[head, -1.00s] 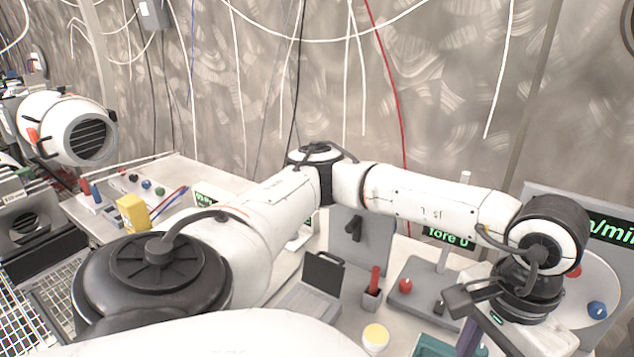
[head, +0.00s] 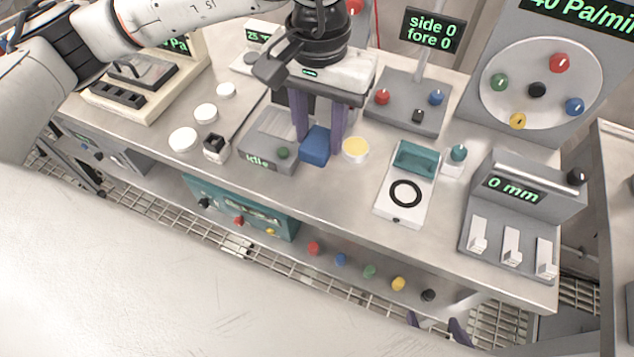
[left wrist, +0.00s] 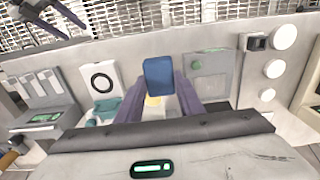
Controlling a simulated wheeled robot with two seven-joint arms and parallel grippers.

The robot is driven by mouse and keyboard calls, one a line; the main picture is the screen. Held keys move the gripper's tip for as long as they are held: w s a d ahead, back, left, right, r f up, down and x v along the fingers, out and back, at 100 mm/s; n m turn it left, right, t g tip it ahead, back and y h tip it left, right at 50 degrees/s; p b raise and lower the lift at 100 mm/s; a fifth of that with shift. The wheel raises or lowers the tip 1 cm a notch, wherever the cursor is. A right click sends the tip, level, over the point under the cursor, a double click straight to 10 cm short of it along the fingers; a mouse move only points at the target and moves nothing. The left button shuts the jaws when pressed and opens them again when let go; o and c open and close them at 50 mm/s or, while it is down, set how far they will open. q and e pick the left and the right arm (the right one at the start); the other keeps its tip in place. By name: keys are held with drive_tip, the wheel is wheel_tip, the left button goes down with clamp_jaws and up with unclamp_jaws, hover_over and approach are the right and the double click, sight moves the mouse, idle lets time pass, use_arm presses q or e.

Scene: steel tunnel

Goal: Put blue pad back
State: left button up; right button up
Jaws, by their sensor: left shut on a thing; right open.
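The blue pad (head: 315,146) is a small blue block between the fingertips of my left gripper (head: 319,138), which is shut on it. The pad is beside the grey box marked "idle" (head: 262,150) and left of a round yellow-topped pot (head: 355,150). I cannot tell whether it touches the bench. In the left wrist view the pad (left wrist: 158,76) shows between the purple fingers, with its broad face to the camera. My right gripper (head: 437,322) shows only its purple fingertips, apart and empty, beyond the bench's front edge.
Right of the pot stand a white plate with a black ring (head: 405,193) and a grey "0 mm" device (head: 520,205). Behind is a grey stand with knobs (head: 408,105). White discs (head: 183,139) lie to the left. Bare bench (head: 335,195) is in front.

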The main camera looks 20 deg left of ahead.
use_arm(q)
drive_tip(key=f, duration=0.2)
drive_tip(key=d+f, duration=0.1)
drive_tip(key=f, duration=0.3)
drive_tip(key=shift+w+d, duration=0.25)
drive_tip(key=shift+w, duration=0.1)
wheel_tip(320, 180, down, 4)
drive_tip(key=shift+f+p, duration=0.2)
drive_tip(key=shift+p, duration=0.3)
drive_tip(key=shift+f, duration=0.1)
drive_tip(key=shift+f+b, duration=0.2)
drive_tip(key=shift+b, duration=0.15)
drive_tip(key=o, duration=1.2)
drive_tip(key=shift+r, duration=0.1)
drive_tip(key=r, duration=1.2)
drive_tip(key=shift+s+r+b, duration=0.2)
drive_tip(key=shift+b, duration=0.15)
